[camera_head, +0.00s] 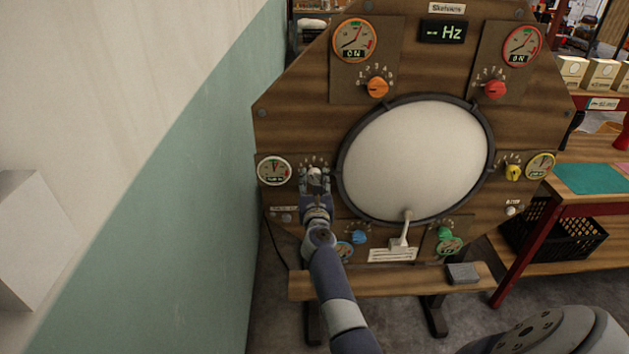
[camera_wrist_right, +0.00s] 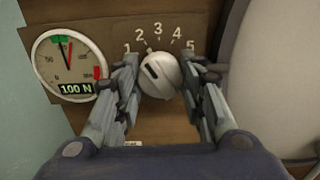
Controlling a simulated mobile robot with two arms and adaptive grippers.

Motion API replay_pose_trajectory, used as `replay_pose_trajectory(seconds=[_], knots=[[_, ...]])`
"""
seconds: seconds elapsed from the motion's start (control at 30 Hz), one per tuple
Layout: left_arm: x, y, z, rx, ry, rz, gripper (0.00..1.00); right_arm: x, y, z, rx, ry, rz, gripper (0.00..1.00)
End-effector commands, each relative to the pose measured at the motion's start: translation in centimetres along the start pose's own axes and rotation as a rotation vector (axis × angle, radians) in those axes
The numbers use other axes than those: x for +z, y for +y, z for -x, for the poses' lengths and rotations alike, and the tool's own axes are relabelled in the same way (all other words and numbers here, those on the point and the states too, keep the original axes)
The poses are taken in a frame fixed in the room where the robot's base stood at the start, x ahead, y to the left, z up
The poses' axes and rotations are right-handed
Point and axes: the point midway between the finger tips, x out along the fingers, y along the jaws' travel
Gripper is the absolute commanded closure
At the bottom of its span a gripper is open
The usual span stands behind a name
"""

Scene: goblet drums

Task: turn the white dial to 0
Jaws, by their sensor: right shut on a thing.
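The white dial (camera_wrist_right: 160,75) sits on the wooden panel below an arc of numbers, with 1 to 5 readable in the right wrist view. A black mark shows on its upper left side; I cannot tell exactly which number it points to. The 0 is hidden, probably by a finger. My right gripper (camera_wrist_right: 158,92) is shut on the dial, with a finger on each side. In the head view my right gripper (camera_head: 314,180) covers most of the white dial (camera_head: 314,173). My left gripper is not in view.
A white-rimmed gauge (camera_wrist_right: 70,66) left of the dial reads 100 N. A large round white screen (camera_head: 415,160) is to the right. Orange (camera_head: 377,87), red (camera_head: 495,89), blue (camera_head: 360,237), green (camera_head: 444,234) and yellow (camera_head: 513,173) dials surround it. A wall (camera_head: 190,170) stands close at left.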

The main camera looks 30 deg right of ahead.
Motion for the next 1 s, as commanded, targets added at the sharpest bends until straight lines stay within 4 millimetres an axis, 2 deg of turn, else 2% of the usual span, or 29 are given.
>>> replay_pose_trajectory(seconds=[0.27,0.5,1.0], knots=[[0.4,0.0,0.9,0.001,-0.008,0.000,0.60,0.1,-0.1,0.0,-0.001,0.002,0.151,0.87],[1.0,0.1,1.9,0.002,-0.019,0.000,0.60,0.2,-0.2,0.0,-0.001,0.002,0.368,0.87],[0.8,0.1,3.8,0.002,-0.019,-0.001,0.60,0.2,-0.3,0.0,-0.001,0.001,0.813,0.87]])
